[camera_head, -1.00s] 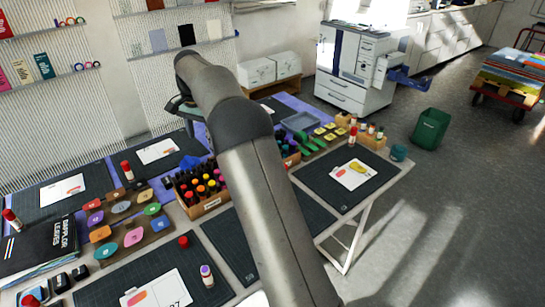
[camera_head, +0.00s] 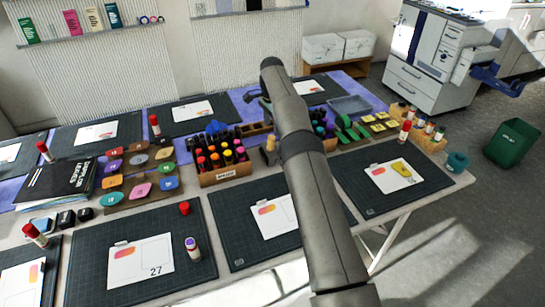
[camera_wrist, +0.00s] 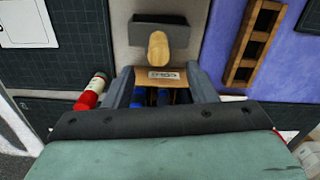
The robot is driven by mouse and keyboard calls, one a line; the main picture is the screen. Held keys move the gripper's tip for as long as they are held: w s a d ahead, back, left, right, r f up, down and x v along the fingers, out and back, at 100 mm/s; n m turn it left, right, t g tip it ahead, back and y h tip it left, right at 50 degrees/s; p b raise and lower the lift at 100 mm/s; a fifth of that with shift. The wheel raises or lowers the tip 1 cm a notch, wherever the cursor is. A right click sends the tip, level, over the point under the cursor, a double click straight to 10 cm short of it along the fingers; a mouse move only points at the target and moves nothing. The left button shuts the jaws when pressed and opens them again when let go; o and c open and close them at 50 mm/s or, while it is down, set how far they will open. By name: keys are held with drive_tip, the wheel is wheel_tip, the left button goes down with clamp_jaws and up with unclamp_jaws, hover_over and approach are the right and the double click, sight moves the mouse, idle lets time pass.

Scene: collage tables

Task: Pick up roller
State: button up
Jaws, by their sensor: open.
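The roller shows in the wrist view as a dark grey block-like head with a rounded wooden handle (camera_wrist: 157,48) pointing down the picture. In the head view a wooden handle, likely the roller's (camera_head: 270,145), shows just left of my arm, between two crates. My gripper (camera_wrist: 158,71) is open, with nothing held. In the wrist view its fingertips lie just below the roller's handle, on either side of it. They frame a labelled wooden crate (camera_wrist: 160,77) with blue-capped bottles. I cannot tell the height between fingers and roller. In the head view my arm largely hides the gripper.
A crate of colourful bottles (camera_head: 227,173) stands left of the roller. A wooden rack (camera_wrist: 254,43) lies on the purple surface. A red-capped stick (camera_wrist: 90,92) is near the left finger. Dark cutting mats with cards cover the table's front.

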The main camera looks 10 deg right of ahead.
sight(271, 136)
wheel_tip(271, 136, down, 3)
drive_tip(key=shift+f, duration=0.1)
drive_tip(key=shift+a+f+p, duration=0.1)
drive_tip(key=shift+f+p, duration=0.5)
drive_tip(key=shift+f, duration=2.1)
drive_tip(key=shift+r, duration=0.1)
drive_tip(key=c, duration=1.1)
